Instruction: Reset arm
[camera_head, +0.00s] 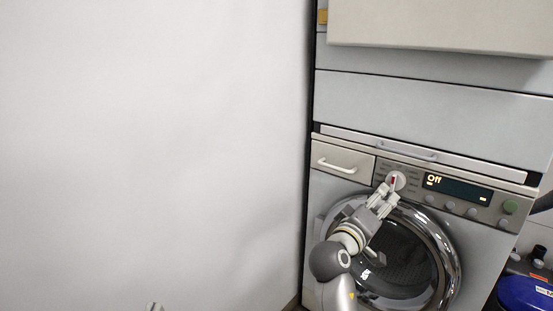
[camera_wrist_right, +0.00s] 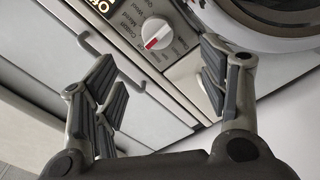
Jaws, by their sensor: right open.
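My right gripper (camera_head: 384,197) is in front of the lower machine, just below its round program dial (camera_head: 396,180). In the right wrist view the gripper (camera_wrist_right: 158,75) has its fingers spread wide with nothing between them. The white dial with a red mark (camera_wrist_right: 157,32) lies beyond the gap between the fingers, apart from them as far as I can see. The display (camera_head: 457,188) reads "Off". A small grey tip (camera_head: 153,307) at the bottom edge of the head view may be my left gripper; its jaws cannot be made out.
The round glass door (camera_head: 405,262) is shut, behind my right arm. A drawer with a handle (camera_head: 337,165) is left of the dial. A pale panel (camera_head: 440,27) juts out above. A blue container (camera_head: 525,294) stands at the lower right. A bare white wall (camera_head: 150,140) fills the left.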

